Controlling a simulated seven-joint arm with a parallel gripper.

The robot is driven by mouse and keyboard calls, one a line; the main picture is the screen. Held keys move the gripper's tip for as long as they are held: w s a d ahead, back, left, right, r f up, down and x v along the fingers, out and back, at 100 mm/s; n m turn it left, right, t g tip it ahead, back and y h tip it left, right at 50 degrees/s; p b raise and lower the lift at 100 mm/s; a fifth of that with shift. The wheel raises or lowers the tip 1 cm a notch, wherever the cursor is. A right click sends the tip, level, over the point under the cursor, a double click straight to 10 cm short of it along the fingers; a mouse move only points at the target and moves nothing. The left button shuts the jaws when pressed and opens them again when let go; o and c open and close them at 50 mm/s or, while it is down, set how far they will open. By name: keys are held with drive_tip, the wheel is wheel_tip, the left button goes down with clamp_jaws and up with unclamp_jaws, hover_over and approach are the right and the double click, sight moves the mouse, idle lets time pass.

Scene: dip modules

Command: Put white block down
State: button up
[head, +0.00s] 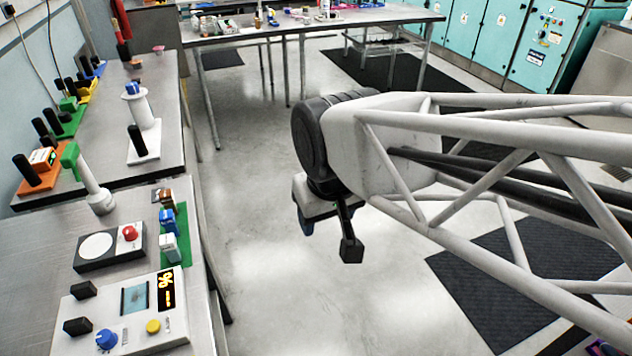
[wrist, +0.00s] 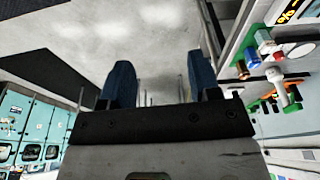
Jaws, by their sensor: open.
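The white block (head: 170,247) stands upright at the near end of a green holder (head: 184,238) on the left bench, beside a blue block (head: 168,221) and a brown and white block (head: 167,197). My gripper (wrist: 161,76) is open, with two blue fingers spread apart and nothing between them in the wrist view. In the head view my gripper (head: 306,226) hangs over the open floor, right of the bench and well apart from the white block. The arm partly hides it there.
A panel with knobs and an orange display (head: 125,318) lies in front of the holder. A dark device with a white disc (head: 108,246) and a green-handled tool (head: 90,180) stand left of it. A far table (head: 310,25) crosses the back. The floor between is clear.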

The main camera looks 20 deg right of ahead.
drive_tip(key=shift+s+d+r+m, duration=0.15)
drive_tip(key=shift+s+d, duration=0.1)
drive_tip(key=shift+d, duration=0.3)
drive_tip(key=shift+s+d+r+m, duration=0.1)
drive_tip(key=shift+s+d+m, duration=0.1)
drive_tip(key=shift+d, duration=0.3)
idle(0.8)
drive_tip(key=shift+o, duration=0.4)
